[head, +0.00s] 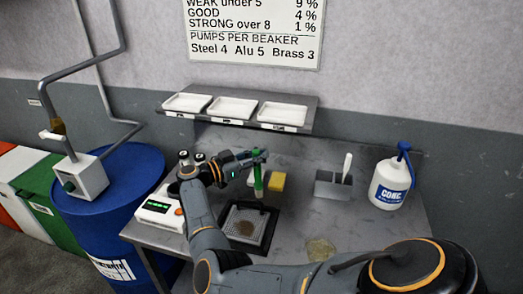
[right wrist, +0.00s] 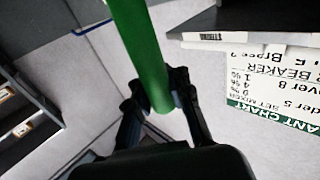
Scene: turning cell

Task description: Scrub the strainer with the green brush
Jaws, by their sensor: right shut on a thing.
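The green brush (head: 258,182) stands nearly upright in my right gripper (head: 254,159), above the back edge of the strainer. The gripper is shut on its green handle, which also shows between the fingers in the right wrist view (right wrist: 140,50). The strainer (head: 240,214) is a square grey mesh in a dark frame on the grey bench, with a brown patch (head: 246,229) near its middle. The brush's lower end looks apart from the mesh, though the gap is hard to judge. My left gripper is not in view.
A yellow sponge (head: 277,181) lies behind the strainer. A white scale (head: 158,212) is at left, a grey holder (head: 331,190) and a white jug (head: 390,184) at right. A shelf (head: 308,122) with white trays overhangs the back. A blue drum (head: 125,185) stands left.

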